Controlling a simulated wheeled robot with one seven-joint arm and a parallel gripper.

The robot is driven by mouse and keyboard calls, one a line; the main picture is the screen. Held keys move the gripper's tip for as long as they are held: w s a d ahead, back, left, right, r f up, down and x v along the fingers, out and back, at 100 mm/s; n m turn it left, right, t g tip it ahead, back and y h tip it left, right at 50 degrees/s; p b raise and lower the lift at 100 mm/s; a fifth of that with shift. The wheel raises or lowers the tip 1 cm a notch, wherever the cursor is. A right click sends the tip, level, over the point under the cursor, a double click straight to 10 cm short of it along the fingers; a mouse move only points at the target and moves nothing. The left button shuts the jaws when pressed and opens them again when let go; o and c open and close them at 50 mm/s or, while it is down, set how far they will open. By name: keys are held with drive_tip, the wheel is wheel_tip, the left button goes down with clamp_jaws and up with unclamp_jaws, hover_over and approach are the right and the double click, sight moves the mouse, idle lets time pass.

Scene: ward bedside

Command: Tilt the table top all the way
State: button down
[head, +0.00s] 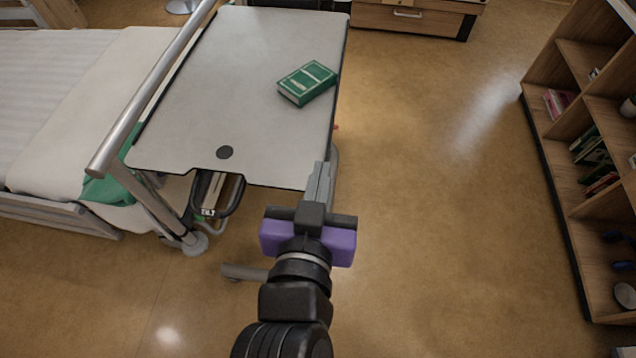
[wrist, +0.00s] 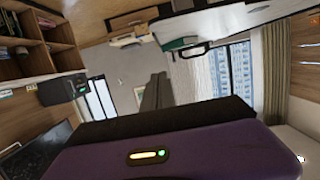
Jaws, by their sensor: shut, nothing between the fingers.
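The light grey table top (head: 235,95) with a dark edge spans the upper middle of the head view. I cannot tell any tilt in it. A dark loop-shaped handle (head: 234,196) with a pale label (head: 208,212) hangs below the near edge. My gripper (head: 322,168) is shut and empty at the near right corner of the top; I cannot tell whether it touches. The wrist view shows its closed fingers (wrist: 155,92).
A bed (head: 75,100) with a metal rail (head: 150,90) stands close along the left. A wooden bookshelf (head: 575,150) stands at the right and a drawer cabinet (head: 410,18) at the back. The floor (head: 440,190) between table and shelf is clear.

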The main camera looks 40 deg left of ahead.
sight(326, 149)
drive_tip(key=x, duration=0.7)
drive_tip(key=shift+b, duration=0.3)
drive_tip(key=f, duration=0.2)
drive_tip(key=shift+s+d+f+b, duration=0.2)
drive_tip(key=shift+f+b, duration=0.1)
drive_tip(key=shift+f, duration=0.1)
drive_tip(key=shift+a+f, duration=0.1)
drive_tip(key=shift+f, duration=0.45)
drive_tip(key=shift+f, duration=0.2)
wheel_tip(326, 149, down, 10)
drive_tip(key=m+y+b, duration=0.1)
drive_tip(key=m+b, duration=0.2)
drive_tip(key=b, duration=0.5)
drive_tip(key=shift+s+a+m+g, duration=0.3)
drive_tip(key=shift+a+g, duration=0.1)
drive_tip(key=shift+a, duration=0.05)
drive_tip(key=shift+s+f, duration=0.1)
drive_tip(key=shift+f, duration=0.25)
